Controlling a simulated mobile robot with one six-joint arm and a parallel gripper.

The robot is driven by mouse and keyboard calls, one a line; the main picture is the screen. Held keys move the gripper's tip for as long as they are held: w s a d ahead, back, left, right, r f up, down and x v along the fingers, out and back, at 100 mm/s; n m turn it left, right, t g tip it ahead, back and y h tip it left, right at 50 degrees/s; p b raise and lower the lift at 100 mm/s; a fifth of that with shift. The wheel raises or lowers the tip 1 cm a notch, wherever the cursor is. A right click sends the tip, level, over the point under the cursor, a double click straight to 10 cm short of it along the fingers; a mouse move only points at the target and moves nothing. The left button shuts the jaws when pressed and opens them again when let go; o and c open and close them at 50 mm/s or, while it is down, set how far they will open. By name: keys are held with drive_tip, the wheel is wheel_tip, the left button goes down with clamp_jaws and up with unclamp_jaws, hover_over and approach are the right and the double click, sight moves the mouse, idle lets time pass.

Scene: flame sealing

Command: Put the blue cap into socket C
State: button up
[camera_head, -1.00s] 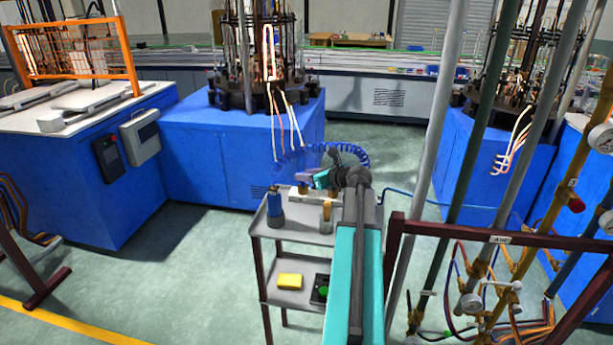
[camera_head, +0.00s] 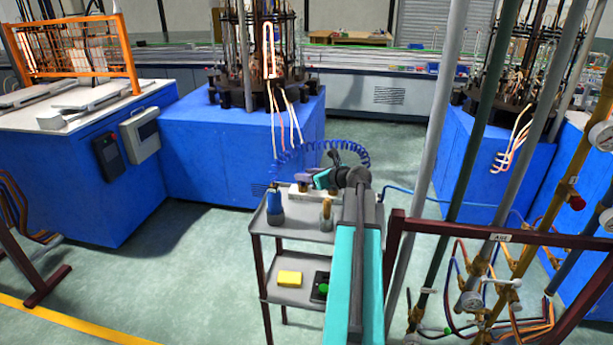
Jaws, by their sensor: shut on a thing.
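My gripper (camera_head: 305,185) is over the top shelf of a small grey cart (camera_head: 296,234), at the back edge, just above a pale block (camera_head: 297,197). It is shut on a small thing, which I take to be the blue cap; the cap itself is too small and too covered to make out. My wrist hides part of the area to the right. Socket C and any letters on the pale block cannot be read. Whether the held thing touches the block cannot be told.
A blue bottle-like object (camera_head: 274,210) and a small brass-coloured piece (camera_head: 326,210) stand on the top shelf. A yellow block (camera_head: 290,279) lies on the lower shelf. A coiled blue hose (camera_head: 320,151) arches behind. Pipes and a rack (camera_head: 510,241) stand close at right.

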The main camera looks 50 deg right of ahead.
drive_tip(key=shift+f, duration=0.6)
idle(0.7)
drive_tip(key=o, duration=1.1)
drive_tip(key=shift+w+r+p, duration=0.1)
drive_tip(key=shift+r+p, duration=3.75)
drive_tip(key=shift+r, duration=0.65)
